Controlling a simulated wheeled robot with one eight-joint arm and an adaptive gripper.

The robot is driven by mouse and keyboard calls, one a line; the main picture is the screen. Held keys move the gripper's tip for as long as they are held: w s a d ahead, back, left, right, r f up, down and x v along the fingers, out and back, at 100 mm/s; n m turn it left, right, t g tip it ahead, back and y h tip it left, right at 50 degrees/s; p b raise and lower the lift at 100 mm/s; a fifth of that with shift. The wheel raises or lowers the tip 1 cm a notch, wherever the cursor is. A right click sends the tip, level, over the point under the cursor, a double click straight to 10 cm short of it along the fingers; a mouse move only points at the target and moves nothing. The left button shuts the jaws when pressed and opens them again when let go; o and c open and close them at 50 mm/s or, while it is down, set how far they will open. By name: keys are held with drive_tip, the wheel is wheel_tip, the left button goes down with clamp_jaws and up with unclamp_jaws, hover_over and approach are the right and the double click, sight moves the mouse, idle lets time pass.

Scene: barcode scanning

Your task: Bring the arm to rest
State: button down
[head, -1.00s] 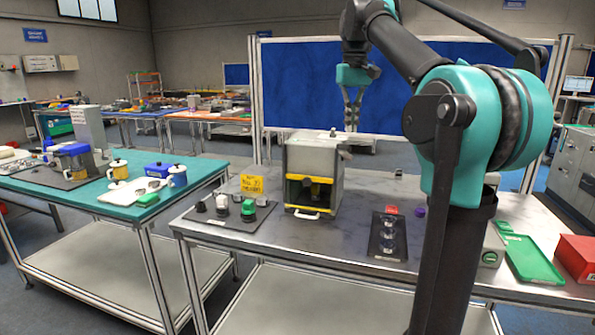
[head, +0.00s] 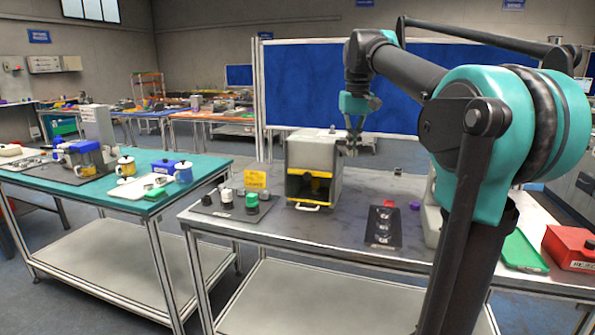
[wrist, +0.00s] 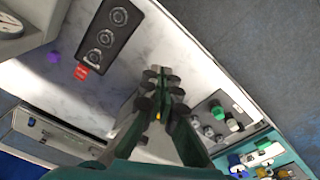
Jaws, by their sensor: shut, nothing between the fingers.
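My gripper (head: 353,145) hangs from the teal and black arm, fingers down, just right of the upper part of the grey box with a yellow-edged opening (head: 333,160). Its fingers are together with nothing between them. In the wrist view my gripper (wrist: 165,85) shows its dark fingertips close together over the pale tabletop (wrist: 160,45). From the head view I cannot tell whether the gripper touches the box.
A green tray (head: 522,252) and red case (head: 570,246) are at right. A teal table (head: 215,165) stands left.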

drive_tip(key=s+d+f+t, duration=0.1)
drive_tip(key=s+f, duration=0.6)
drive_tip(key=f, duration=0.6)
drive_tip(key=s+d+f+m+t, duration=0.1)
drive_tip(key=s+f, duration=0.7)
drive_tip(key=f, duration=0.5)
drive_tip(key=s+d+f+m+t, duration=0.1)
drive_tip(key=s+f, duration=0.6)
drive_tip(key=f, duration=0.6)
drive_tip(key=shift+s+d+f+t, duration=0.15)
drive_tip(key=shift+d+f+t, duration=0.05)
drive_tip(key=shift+f+t, duration=0.1)
